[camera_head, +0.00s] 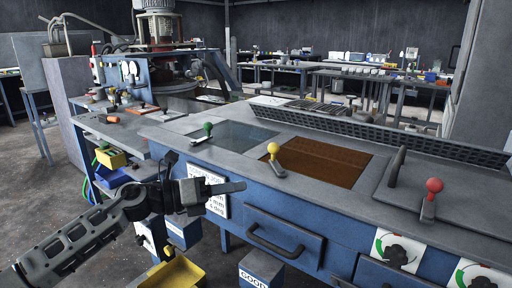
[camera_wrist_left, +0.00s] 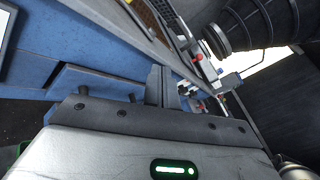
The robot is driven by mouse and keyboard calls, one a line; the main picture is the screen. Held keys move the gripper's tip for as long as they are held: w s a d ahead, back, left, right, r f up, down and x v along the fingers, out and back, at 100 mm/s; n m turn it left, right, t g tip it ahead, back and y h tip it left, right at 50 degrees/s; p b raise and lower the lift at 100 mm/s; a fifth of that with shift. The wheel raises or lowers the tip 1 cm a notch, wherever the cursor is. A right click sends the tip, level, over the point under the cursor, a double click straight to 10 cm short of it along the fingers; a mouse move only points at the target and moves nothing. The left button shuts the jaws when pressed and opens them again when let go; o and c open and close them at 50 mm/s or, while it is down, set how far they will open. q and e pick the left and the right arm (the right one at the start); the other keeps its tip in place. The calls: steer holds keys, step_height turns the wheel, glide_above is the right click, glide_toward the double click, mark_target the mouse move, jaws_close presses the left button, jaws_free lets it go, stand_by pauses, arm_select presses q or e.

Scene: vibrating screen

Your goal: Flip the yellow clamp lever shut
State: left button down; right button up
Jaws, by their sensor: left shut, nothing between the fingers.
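The yellow clamp lever (camera_head: 273,150) is a small grey handle with a yellow ball knob, on the blue machine's grey top, at the left edge of a brown screen panel (camera_head: 320,162). Its knob points up and away from the front edge. My left gripper (camera_head: 240,187) is shut and empty, in front of the machine and below and left of the lever, apart from it. The shut fingers also show in the left wrist view (camera_wrist_left: 160,88). I cannot make out the yellow lever there. My right gripper is in neither view.
A green-knobbed lever (camera_head: 207,129) stands to the left and a red-knobbed lever (camera_head: 434,187) to the right. A drawer handle (camera_head: 275,240) juts from the blue front. A perforated dark rail (camera_head: 390,136) runs along the back. Yellow bins (camera_head: 110,157) sit at the left.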

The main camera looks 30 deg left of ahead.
arm_select(q)
steer(key=w+a+r+m+g+y, duration=0.1)
steer(key=a+r+m+g+y, duration=0.1)
steer(key=a+r+m+y, duration=0.2)
steer(key=a+r+m, duration=0.2)
steer(key=a, duration=0.2)
steer(key=shift+a+r, duration=0.35)
steer(key=p+x, duration=0.3)
steer(key=x, duration=0.7)
steer(key=shift+r, duration=0.15)
steer(key=w+d, duration=0.1)
steer(key=w+d+p, duration=0.1)
steer(key=shift+w+r, duration=0.25)
steer(key=shift+w+d, duration=0.25)
steer(key=shift+w, duration=0.05)
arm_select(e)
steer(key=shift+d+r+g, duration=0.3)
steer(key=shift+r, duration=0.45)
arm_select(q)
steer(key=shift+w+f+m+b, duration=0.1)
steer(key=shift+m+b, duration=0.25)
steer(key=shift+m, duration=0.05)
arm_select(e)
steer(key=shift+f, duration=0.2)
